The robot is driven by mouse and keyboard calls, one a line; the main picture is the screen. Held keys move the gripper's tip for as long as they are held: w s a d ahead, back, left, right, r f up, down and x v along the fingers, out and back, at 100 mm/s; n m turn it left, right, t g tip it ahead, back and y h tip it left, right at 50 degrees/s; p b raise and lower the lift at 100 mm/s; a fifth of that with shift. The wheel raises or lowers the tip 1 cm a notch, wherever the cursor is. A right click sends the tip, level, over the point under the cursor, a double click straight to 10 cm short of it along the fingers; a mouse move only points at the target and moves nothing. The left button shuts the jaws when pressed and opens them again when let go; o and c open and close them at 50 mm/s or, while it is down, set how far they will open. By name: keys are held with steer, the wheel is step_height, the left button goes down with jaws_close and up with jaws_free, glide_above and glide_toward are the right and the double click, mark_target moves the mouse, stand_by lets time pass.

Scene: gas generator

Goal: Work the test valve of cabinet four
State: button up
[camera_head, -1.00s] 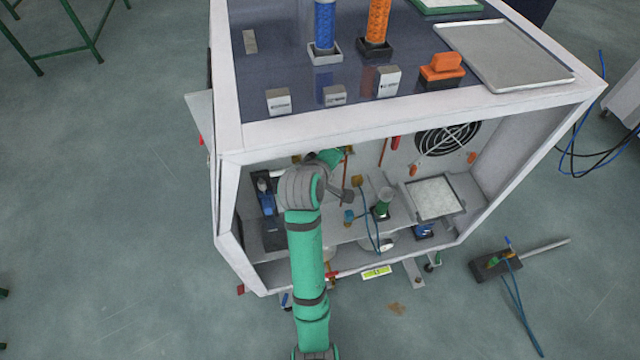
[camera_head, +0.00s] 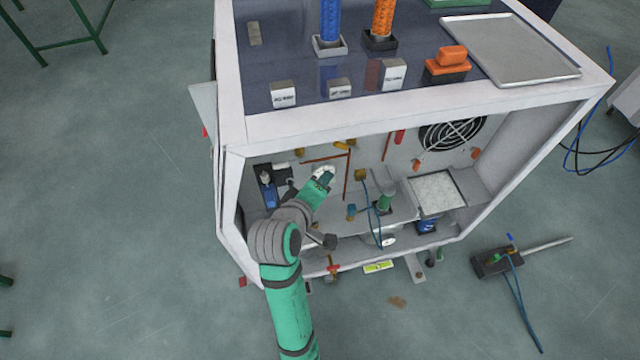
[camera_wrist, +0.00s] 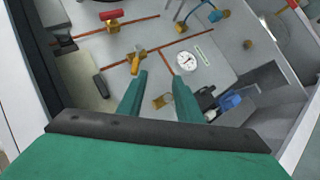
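My gripper (camera_wrist: 160,82) reaches into the open cabinet. Its two green fingers are apart with nothing between them in the wrist view. Beyond the left fingertip, a yellow-handled valve (camera_wrist: 136,60) sits on a copper pipe on the back panel, apart from the fingers. A round white gauge (camera_wrist: 187,62) is just beyond the right fingertip, with a small label strip (camera_wrist: 204,55) beside it. A red-handled valve (camera_wrist: 112,16) is farther up and left. I cannot read which valve is the test valve. In the head view my arm hides part of the cabinet (camera_head: 232,200) interior.
A blue device (camera_wrist: 230,101) stands right of the fingers in the wrist view. A green cylinder with a blue hose (camera_head: 384,200) and a pale tray (camera_head: 437,194) are right of my arm. The cabinet's walls and top edge (camera_head: 420,112) bound the opening. Loose equipment (camera_head: 495,262) lies on the floor.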

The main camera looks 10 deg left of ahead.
mark_target(346, 146)
steer(key=shift+w, duration=0.1)
steer(key=c, duration=0.7)
steer(key=w+f+n+t, duration=0.1)
steer(key=w, duration=0.1)
steer(key=w+d+n, duration=0.1)
steer(key=w, duration=0.1)
steer(key=w+f+n+t, duration=0.1)
steer(key=w+n, duration=0.1)
steer(key=shift+d+f+t, duration=0.3)
steer(key=shift+d, duration=0.05)
jaws_close()
step_height(346, 146, down, 6)
steer(key=w+n+t+y, duration=0.25)
steer(key=n+t, duration=0.25)
steer(key=n, duration=0.3)
steer(key=s+f+n+t+y, duration=0.3)
steer(key=s+f+n, duration=0.1)
steer(key=s+n, duration=0.15)
steer(key=w+r, duration=0.7)
steer(key=w, duration=0.2)
steer(key=shift+w, duration=0.4)
